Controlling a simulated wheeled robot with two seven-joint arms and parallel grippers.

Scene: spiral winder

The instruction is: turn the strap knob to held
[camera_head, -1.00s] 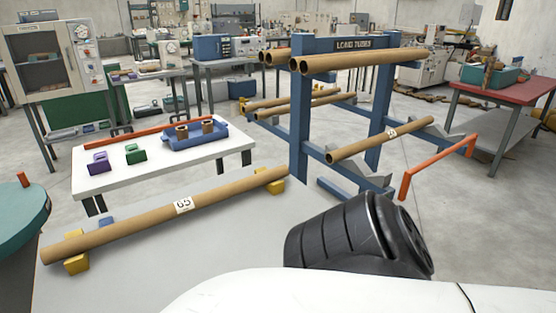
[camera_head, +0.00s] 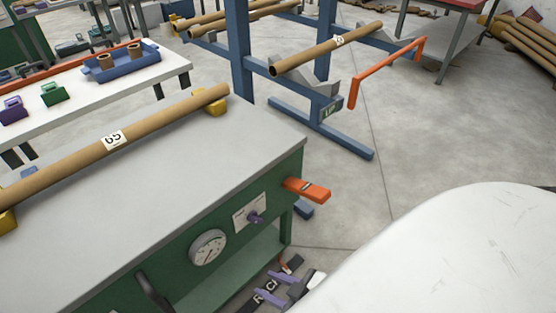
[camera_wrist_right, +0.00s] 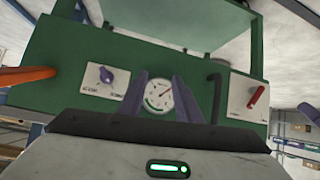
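A purple knob (camera_head: 255,217) sits on a white plate on the green front of the workbench. It also shows in the right wrist view (camera_wrist_right: 107,75), left of a round gauge. A red knob (camera_wrist_right: 257,96) on another white plate shows only in the right wrist view, at the right. The plates' lettering is too small to read, so I cannot tell which is the strap knob. My right gripper (camera_head: 279,288) is below the purple knob in the head view. Its purple fingers (camera_wrist_right: 162,98) are apart and empty, with the gauge seen between them. My left gripper is not in view.
The gauge (camera_head: 208,247) and an orange handle (camera_head: 307,190) are on the bench. A brown tube (camera_head: 150,130) lies across yellow supports on the bench top (camera_head: 190,165). A blue rack (camera_head: 240,50) stands behind.

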